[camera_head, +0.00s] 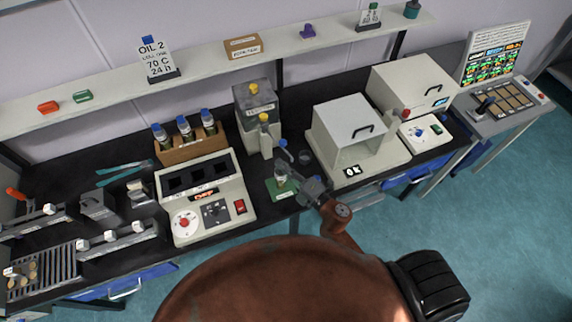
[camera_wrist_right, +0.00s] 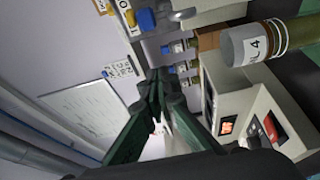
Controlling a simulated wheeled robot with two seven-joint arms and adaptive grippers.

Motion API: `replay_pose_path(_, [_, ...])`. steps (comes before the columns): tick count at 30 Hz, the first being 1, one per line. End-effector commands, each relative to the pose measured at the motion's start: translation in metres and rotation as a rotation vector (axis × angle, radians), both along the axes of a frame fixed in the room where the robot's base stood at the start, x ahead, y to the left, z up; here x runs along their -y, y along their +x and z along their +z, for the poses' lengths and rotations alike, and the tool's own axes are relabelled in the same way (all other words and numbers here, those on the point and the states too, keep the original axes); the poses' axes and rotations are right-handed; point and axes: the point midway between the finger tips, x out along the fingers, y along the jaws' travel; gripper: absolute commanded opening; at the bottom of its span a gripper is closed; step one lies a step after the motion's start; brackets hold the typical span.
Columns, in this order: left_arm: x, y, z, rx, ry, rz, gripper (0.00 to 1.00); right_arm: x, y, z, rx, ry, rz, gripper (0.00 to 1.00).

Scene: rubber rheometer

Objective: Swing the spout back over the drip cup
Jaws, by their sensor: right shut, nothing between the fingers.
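A grey dispenser (camera_head: 257,110) with yellow knobs stands at the back middle of the bench. Its spout seems to be the slim arm with a blue end (camera_head: 283,143), angled forward and right above the green pad (camera_head: 275,190). A small dark cup (camera_head: 305,157), apparently the drip cup, stands right of the blue end, not under it. A labelled vial (camera_head: 281,176) stands on the pad and looms large in the wrist view (camera_wrist_right: 255,45). My right gripper (camera_head: 303,181) is shut and empty, just right of the vial. Its dark fingers (camera_wrist_right: 160,95) meet in the wrist view. My left gripper is out of view.
Left of the pad is a heating block (camera_head: 205,200) with a red display, a rack of blue-capped bottles (camera_head: 187,143) behind it. A shelf (camera_head: 205,65) runs above the bench.

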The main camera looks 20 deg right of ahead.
Motion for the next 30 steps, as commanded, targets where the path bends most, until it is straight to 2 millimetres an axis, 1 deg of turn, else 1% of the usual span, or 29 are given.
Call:
replay_pose_path(1, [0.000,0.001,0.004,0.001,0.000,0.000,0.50,-0.005,0.011,0.003,0.003,0.001,0.001,0.00])
replay_pose_path(3, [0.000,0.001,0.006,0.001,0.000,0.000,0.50,-0.011,0.025,0.003,0.003,0.001,0.000,0.00])
replay_pose_path(9, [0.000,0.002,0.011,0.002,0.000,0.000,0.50,-0.027,0.062,0.003,0.001,0.002,-0.001,0.00])
replay_pose_path(10, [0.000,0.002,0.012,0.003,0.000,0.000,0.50,-0.026,0.065,0.002,0.000,0.001,-0.002,0.00])
replay_pose_path(12, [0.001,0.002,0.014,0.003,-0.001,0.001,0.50,-0.010,0.063,0.000,-0.001,-0.002,-0.004,0.00])
replay_pose_path(18, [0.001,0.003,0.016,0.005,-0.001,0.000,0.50,0.009,0.064,0.000,-0.001,0.001,-0.001,0.00])
replay_pose_path(22, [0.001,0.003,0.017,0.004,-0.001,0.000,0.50,0.014,0.064,0.000,0.000,0.001,-0.001,0.00])
replay_pose_path(30, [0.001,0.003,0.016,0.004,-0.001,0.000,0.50,0.014,0.064,0.000,0.000,0.001,-0.001,0.00])
